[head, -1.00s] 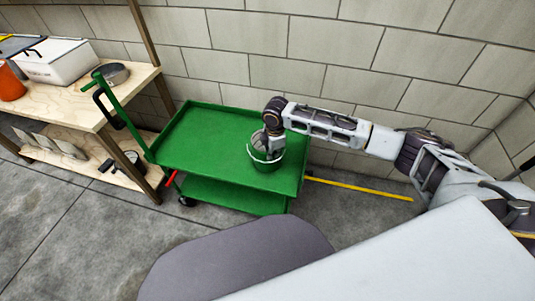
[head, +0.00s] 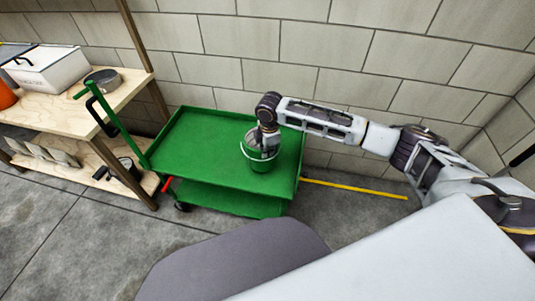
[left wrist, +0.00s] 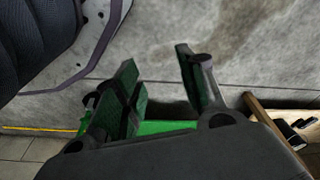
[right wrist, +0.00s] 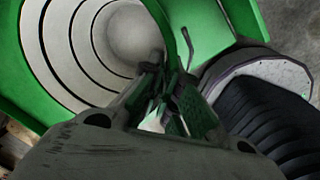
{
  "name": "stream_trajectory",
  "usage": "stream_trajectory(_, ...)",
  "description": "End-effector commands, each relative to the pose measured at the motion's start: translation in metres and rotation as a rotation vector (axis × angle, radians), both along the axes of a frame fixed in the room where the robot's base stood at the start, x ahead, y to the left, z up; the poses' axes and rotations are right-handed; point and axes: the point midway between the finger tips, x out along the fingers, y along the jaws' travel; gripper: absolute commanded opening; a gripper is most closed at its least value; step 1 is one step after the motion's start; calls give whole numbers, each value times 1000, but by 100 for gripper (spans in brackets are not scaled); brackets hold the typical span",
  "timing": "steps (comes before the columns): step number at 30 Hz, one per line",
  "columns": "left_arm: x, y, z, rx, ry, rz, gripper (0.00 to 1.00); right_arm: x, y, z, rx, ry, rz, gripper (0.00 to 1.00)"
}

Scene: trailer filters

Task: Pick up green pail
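The green pail (head: 261,164) stands upright at the right part of the green cart's top tray (head: 200,150); I cannot tell whether it is slightly raised. A light wire handle shows across it. In the right wrist view, the pail's grey ringed inside (right wrist: 75,45) and green rim fill the upper left. There the right gripper's fingers (right wrist: 168,100) are close together at the rim and appear shut on it; the contact is partly hidden. My left gripper (left wrist: 163,95) is open and empty in the left wrist view, away from the pail.
A wooden workbench (head: 122,82) with a white box (head: 45,68) and a round pan (head: 102,80) stands left of the cart. A block wall (head: 290,50) rises close behind. The rest of the cart's tray is clear.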

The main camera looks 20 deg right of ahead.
Motion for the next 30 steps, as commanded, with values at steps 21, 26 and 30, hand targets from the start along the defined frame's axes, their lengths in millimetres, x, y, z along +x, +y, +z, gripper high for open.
stream_trajectory(21,-13,14,-37,13,-20,5,40,1,0,67,0,-1,-1,0)
stream_trajectory(26,-13,14,-38,13,-20,5,40,0,0,67,0,-1,0,0)
stream_trajectory(30,-13,14,-38,13,-20,5,40,0,0,67,0,-1,0,0)
